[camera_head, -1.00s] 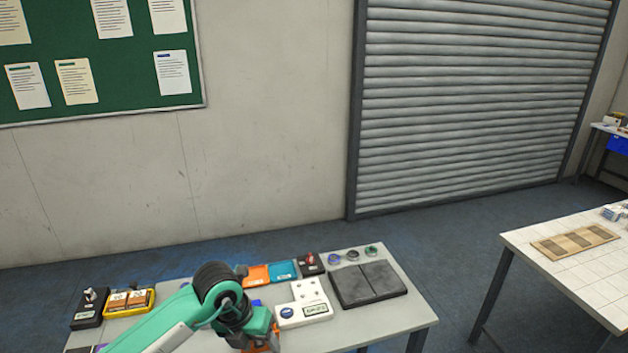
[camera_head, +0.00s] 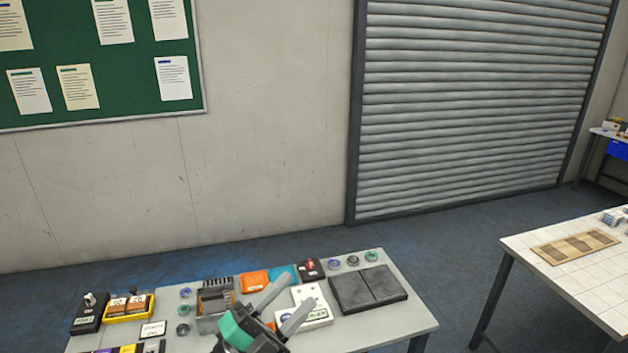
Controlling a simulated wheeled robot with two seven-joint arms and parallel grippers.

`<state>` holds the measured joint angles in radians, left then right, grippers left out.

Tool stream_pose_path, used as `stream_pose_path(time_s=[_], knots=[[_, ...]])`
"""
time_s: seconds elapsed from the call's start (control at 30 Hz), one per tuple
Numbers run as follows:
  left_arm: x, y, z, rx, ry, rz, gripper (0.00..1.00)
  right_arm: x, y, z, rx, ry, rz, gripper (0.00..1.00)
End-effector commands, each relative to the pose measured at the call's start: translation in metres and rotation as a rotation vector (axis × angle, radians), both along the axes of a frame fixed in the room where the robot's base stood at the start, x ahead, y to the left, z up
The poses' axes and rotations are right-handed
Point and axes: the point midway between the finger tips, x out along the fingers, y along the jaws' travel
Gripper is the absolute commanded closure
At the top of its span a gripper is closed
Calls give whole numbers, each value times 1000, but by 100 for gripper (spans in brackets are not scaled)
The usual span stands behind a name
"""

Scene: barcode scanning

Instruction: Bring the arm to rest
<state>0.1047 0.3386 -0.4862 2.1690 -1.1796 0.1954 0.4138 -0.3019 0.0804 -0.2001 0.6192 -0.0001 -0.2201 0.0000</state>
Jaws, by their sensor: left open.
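My left gripper (camera_head: 299,291) is over the front middle of the grey table (camera_head: 395,332). Its two grey fingers point up and to the right, spread apart, with nothing visible between them. Its green and dark body (camera_head: 240,335) is cut off by the bottom edge of the view. The fingers overlap a white device with a small display (camera_head: 311,297) in the picture; I cannot tell whether they touch it. My right gripper is not in view.
A dark two-part pad (camera_head: 367,288) lies to the right of the gripper. A grey slotted holder (camera_head: 213,302), an orange box (camera_head: 254,281), a yellow tray (camera_head: 129,308) and several small round pieces stand around. A tiled table (camera_head: 575,270) is at the right.

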Motion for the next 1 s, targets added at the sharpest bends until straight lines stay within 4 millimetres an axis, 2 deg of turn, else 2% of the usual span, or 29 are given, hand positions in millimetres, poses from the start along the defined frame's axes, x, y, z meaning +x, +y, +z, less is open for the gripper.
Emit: stream_pose_path(time_s=[0.03, 0.17, 0.3, 0.43, 0.57, 0.6, 0.7, 0.83, 1.0], knots=[[5, 17, -2, -83, 68, 71, 46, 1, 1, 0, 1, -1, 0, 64], [19, 67, -19, -266, 263, 265, 46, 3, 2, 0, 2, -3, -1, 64], [21, 118, -61, -413, 512, 471, 46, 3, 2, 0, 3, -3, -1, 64], [7, 157, -116, -504, 777, 647, 46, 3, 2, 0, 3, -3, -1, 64], [-26, 183, -175, -546, 1065, 800, 46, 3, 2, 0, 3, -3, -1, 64], [-40, 189, -193, -551, 1159, 841, 46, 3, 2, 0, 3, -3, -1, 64], [-78, 197, -231, -542, 1376, 922, 46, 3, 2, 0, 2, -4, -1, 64], [-123, 199, -264, -509, 1605, 983, 46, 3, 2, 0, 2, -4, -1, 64], [-176, 195, -288, -451, 1843, 1019, 46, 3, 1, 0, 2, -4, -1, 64]])
